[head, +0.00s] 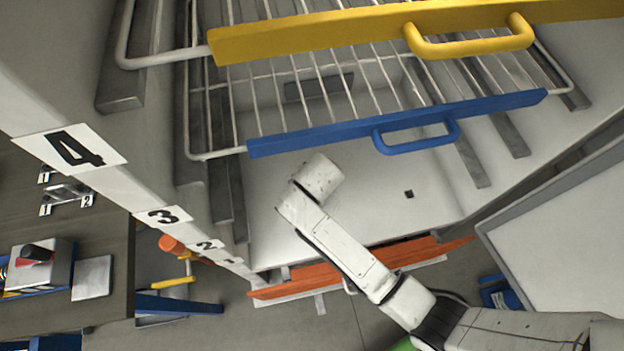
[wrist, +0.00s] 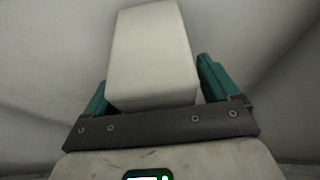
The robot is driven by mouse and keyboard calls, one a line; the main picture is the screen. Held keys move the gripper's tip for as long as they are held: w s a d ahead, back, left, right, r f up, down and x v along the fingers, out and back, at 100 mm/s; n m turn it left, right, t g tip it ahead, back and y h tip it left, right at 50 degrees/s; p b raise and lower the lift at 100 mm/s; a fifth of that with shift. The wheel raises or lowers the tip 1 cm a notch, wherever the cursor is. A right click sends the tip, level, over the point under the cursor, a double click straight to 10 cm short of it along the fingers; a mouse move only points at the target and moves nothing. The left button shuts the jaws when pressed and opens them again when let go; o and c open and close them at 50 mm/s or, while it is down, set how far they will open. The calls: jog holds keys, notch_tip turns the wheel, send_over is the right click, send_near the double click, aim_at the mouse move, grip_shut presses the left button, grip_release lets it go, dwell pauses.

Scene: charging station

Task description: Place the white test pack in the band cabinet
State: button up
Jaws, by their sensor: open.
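The white test pack (wrist: 152,52) is a plain pale block in the wrist view. It stands between the two teal fingers of my gripper (wrist: 157,80), which are open on either side of it. Whether either finger touches it cannot be told. In the head view my arm reaches into the band cabinet (head: 370,195), below the blue-fronted rack (head: 400,122). My fingers and the pack cannot be made out there, past the end of my wrist. The cabinet's front post carries number labels, with 4 (head: 70,148) and 3 (head: 163,216) clearest.
A yellow-fronted wire rack (head: 370,30) sits above the blue one. An orange-fronted bar (head: 360,265) crosses low in the cabinet, close to my arm. A dark table (head: 60,240) with small items stands at left. A pale panel (head: 560,240) stands at right.

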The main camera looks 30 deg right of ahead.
jog(key=v, duration=1.2)
jog(key=s+d+n+g, duration=0.1)
jog(key=s+d, duration=0.2)
jog(key=s, duration=0.3)
jog(key=s+d+f+n+g, duration=0.1)
jog(key=s+d, duration=0.2)
jog(key=s, duration=0.4)
jog(key=s+d+f+n+g+y, duration=0.1)
jog(key=s+d, duration=0.2)
jog(key=s, duration=0.3)
jog(key=shift+s+d+f, duration=0.2)
jog(key=shift+d, duration=0.1)
